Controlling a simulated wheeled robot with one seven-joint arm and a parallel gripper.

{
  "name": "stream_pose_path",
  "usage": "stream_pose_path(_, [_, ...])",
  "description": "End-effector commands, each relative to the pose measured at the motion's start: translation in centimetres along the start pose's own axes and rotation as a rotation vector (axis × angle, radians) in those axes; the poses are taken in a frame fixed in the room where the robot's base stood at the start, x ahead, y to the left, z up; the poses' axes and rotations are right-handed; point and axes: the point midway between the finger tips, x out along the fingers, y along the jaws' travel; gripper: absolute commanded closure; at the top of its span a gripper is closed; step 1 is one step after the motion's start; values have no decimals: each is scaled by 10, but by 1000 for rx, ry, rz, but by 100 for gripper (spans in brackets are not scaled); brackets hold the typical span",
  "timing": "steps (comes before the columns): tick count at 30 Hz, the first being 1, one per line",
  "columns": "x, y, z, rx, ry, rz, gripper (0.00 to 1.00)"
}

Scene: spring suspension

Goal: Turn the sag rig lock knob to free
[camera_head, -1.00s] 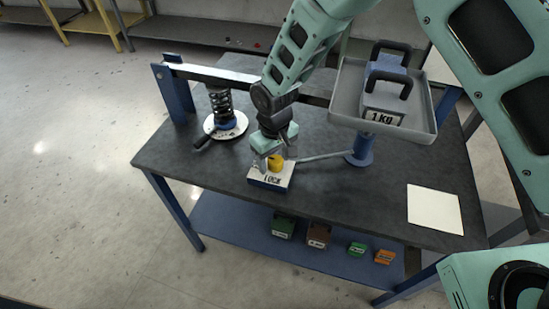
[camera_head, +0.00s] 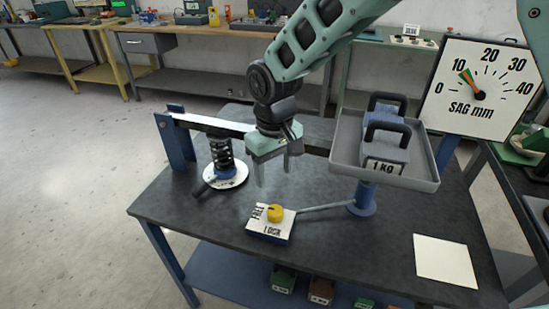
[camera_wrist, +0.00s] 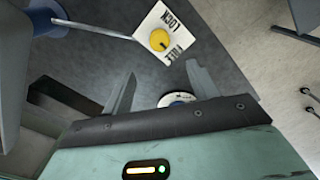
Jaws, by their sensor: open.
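The yellow lock knob (camera_head: 275,213) sits on a white-topped block (camera_head: 262,229) marked FREE at its left and LOCK at its front. In the wrist view, the knob (camera_wrist: 159,39) and both words show, but I cannot tell surely which word it points to. My gripper (camera_head: 273,178) is open and empty above the block, apart from the knob. In the wrist view, its two fingers (camera_wrist: 158,72) stand apart with nothing between them.
A tray (camera_head: 428,183) carries a 1 kg weight (camera_head: 385,148) on the right. A spring (camera_head: 221,152) stands under the beam at left. The SAG mm dial (camera_head: 478,90) has its needles near 10. A white sheet (camera_head: 445,260) lies front right on the table.

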Motion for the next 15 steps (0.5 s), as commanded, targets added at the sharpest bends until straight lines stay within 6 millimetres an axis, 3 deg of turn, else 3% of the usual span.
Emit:
stream_pose_path(6, [-30,0,0,0,1,0,41])
stream_pose_path(15, [-38,0,0,0,-1,0,41])
